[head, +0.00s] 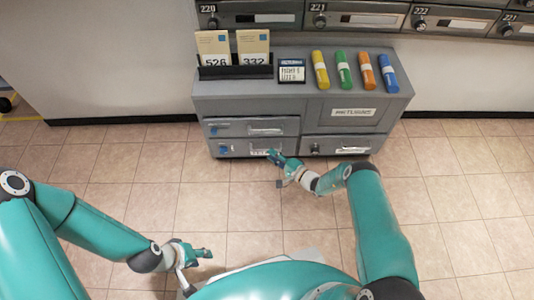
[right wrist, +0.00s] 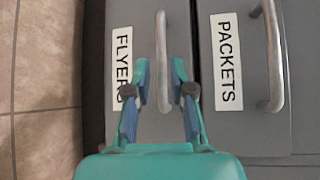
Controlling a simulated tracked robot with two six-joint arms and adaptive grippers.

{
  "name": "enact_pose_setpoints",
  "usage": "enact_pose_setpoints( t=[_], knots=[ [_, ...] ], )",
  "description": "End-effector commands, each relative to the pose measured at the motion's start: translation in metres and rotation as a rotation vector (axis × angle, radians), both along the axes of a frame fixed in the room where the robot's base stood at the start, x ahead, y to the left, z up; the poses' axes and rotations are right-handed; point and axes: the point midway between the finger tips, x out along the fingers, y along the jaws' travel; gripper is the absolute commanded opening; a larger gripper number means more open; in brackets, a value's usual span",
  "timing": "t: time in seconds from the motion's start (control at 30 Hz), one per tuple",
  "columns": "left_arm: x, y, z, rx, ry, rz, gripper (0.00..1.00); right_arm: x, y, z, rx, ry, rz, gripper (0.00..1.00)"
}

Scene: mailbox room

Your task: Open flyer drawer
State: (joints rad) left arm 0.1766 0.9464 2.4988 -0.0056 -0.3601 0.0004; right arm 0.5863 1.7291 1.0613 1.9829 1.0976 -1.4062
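The flyer drawer (head: 232,149) is the lower left drawer of the grey cabinet and looks shut. In the right wrist view its grey front carries a FLYERS label (right wrist: 122,68) and a metal bar handle (right wrist: 163,60). My right gripper (right wrist: 160,85) is open, with one finger on each side of this handle and gaps between. In the head view the right gripper (head: 279,168) is at the drawer's front right. My left gripper (head: 197,268) is low over the floor, away from the cabinet, and looks open and empty.
The PACKETS drawer (right wrist: 240,120) lies directly above the flyer drawer. Another drawer (head: 335,146) is at the lower right. Coloured cylinders (head: 343,70), a small sign (head: 291,72) and a card holder (head: 236,72) stand on the cabinet top. The tiled floor in front is clear.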

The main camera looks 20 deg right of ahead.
Motion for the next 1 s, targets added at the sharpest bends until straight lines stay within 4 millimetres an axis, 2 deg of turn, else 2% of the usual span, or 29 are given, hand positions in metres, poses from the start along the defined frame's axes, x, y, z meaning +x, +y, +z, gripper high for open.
enact_pose_setpoints(
  t=[0.03,0.3,0.63,0.67,0.8,1.0],
  knots=[
    [0.000,0.000,-0.009,0.000,0.000,0.000,0.40,0.008,0.006,-0.005,-0.002,-0.002,0.002,0.23],
    [0.000,0.000,-0.021,0.000,0.000,0.000,0.40,0.034,0.019,-0.007,0.000,-0.001,0.000,0.23],
    [0.000,0.000,-0.021,0.000,0.000,0.000,0.40,0.038,0.022,-0.006,0.000,0.001,0.000,0.23],
    [0.000,0.000,-0.021,0.000,0.000,0.000,0.40,0.037,0.022,-0.006,0.000,0.001,0.000,0.21],
    [0.000,0.000,-0.021,0.000,0.000,0.000,0.40,0.037,0.022,-0.006,0.000,0.001,0.001,0.00],
    [0.000,0.000,-0.021,0.000,0.000,0.000,0.40,0.037,0.022,-0.007,0.000,0.002,0.001,0.00]
  ],
)
